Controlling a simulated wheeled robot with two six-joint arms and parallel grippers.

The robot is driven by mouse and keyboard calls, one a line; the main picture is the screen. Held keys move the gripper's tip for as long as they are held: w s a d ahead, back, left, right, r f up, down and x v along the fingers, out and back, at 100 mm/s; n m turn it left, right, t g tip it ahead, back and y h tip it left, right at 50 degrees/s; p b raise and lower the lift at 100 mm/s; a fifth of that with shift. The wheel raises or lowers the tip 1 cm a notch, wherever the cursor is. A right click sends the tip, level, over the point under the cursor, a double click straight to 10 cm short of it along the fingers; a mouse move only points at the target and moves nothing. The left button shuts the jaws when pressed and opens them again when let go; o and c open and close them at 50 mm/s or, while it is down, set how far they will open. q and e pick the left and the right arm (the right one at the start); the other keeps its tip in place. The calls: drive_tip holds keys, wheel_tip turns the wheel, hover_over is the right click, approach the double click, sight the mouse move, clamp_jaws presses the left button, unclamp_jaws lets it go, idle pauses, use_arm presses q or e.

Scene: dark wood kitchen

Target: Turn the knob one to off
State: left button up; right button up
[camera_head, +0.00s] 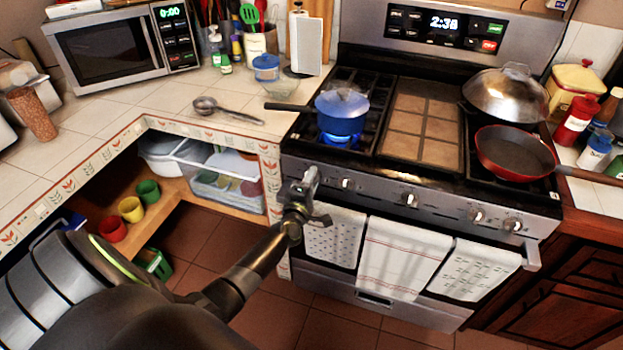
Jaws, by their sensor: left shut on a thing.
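The steel stove (375,190) has a row of knobs along its front panel. My left gripper (311,180) is at the left end of this panel, shut on the leftmost knob, which its fingers mostly hide. The knob's angle cannot be read. To its right are another knob (345,183), a middle knob (410,199) and two more near the right end. A blue flame (340,138) burns under the blue pot (342,110) on the left front burner. My right gripper is not in view.
Towels (402,258) hang on the oven handle just below the knobs. A red pan (515,152) and a domed steel lid (506,92) are on the right burners. The counter (150,108) with a ladle (225,110) lies left. Tiled floor is open below.

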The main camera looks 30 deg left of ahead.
use_arm(q)
drive_tip(key=shift+f+m+p, duration=0.2)
drive_tip(key=shift+m+p, duration=1.45)
drive_tip(key=shift+m, duration=3.25)
drive_tip(key=o, duration=1)
drive_tip(key=shift+s, duration=0.1)
drive_tip(key=shift+s, duration=0.25)
drive_tip(key=shift+v, duration=8.4)
drive_tip(key=shift+w+d, duration=0.1)
drive_tip(key=shift+d, duration=0.05)
